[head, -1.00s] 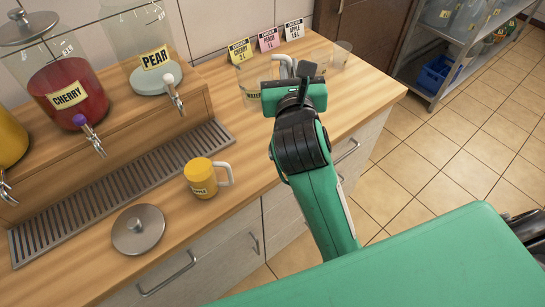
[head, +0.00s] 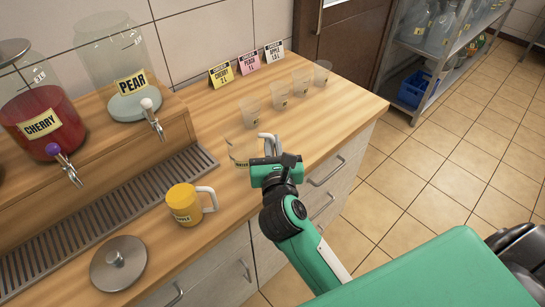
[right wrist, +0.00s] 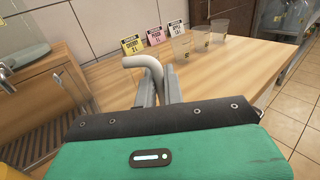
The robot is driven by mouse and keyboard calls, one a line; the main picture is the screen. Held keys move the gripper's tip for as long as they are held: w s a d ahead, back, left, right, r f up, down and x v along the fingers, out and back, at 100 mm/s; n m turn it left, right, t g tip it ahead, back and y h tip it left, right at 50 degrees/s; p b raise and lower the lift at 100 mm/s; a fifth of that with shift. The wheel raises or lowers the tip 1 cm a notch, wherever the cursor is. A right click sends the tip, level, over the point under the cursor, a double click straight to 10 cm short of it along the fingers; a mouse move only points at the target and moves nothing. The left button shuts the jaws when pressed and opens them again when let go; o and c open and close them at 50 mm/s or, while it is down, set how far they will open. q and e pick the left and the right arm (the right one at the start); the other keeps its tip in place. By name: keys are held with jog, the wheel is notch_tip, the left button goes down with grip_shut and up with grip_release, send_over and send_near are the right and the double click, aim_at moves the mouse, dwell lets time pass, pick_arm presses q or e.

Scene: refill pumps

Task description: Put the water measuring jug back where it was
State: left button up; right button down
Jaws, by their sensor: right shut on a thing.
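The clear water measuring jug (head: 241,152), with a light label reading WATER, is upright over the wooden counter near its front edge. I cannot tell whether its base touches the wood. My right gripper (head: 268,148) is shut on its grey handle, at the jug's right side. In the right wrist view the curved handle (right wrist: 146,64) sits between the fingers (right wrist: 158,88); the clear jug body is hard to make out there. My left gripper is not in view.
A yellow apple jug (head: 184,204) and a metal lid (head: 118,263) stand to the left. Several clear cups (head: 281,95) line the back right, before yellow, pink and white cards (head: 248,63). The drip grate (head: 120,213) and the cherry (head: 45,125) and pear (head: 128,95) dispensers are left.

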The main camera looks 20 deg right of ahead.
notch_tip(320, 180, down, 4)
jog(key=shift+r, duration=0.1)
jog(key=shift+f, duration=0.2)
